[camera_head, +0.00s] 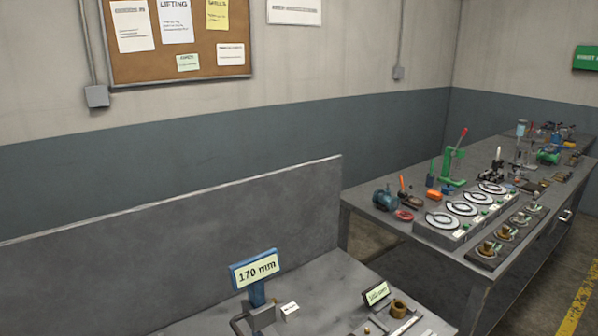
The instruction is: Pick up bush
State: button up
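A brass-coloured, ring-shaped piece that looks like a bush (398,308) stands on the near grey bench (330,272), at the bottom of the picture right of centre. It is beside a small dark sign with a pale green label (376,293). Other small brass pieces (489,248) sit on dark plates at the front of the far bench; they are too small to tell apart surely. My gripper is not in view.
A blue sign reading "170 mm" (255,270) stands on the near bench, with a white card (289,309) beside it. A raised grey panel (200,245) backs this bench. The far bench (392,222) holds dials, a green press (452,165) and several tools.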

aim_at(397, 311)
jog(key=k+l+u, duration=0.1)
jog(key=u, duration=0.3)
jog(key=k+u, duration=0.2)
jog(key=u, duration=0.25)
jog(key=k+u, duration=0.2)
jog(key=u, duration=0.2)
jog(key=k+u, duration=0.2)
jog(key=u, duration=0.25)
